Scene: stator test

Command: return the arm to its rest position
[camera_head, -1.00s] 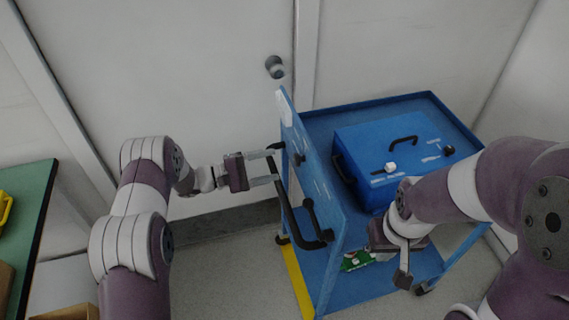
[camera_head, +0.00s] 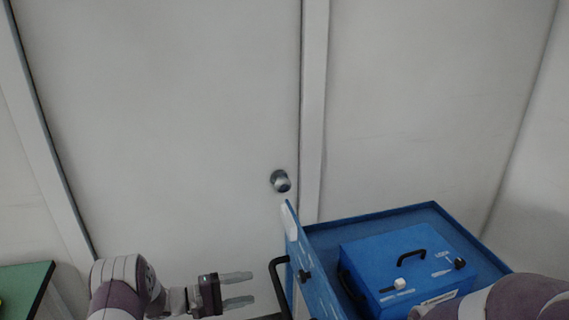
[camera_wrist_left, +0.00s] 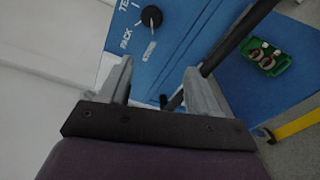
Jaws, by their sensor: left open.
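My left gripper (camera_head: 238,290) is open and empty, left of the blue cart's upright panel (camera_head: 318,282) in the head view. Its two fingers point right, apart from the panel. In the left wrist view the open fingers (camera_wrist_left: 160,85) face the blue panel (camera_wrist_left: 180,40), which has a black knob (camera_wrist_left: 151,16) and white lettering. A dark handle bar passes beside the right finger. My right arm (camera_head: 510,300) shows at the lower right of the head view; its gripper is out of the picture.
The blue cart (camera_head: 436,208) carries a blue box (camera_head: 415,265) with a black handle. A door knob (camera_head: 280,181) is behind, and a green table (camera_head: 25,285) stands at the left edge.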

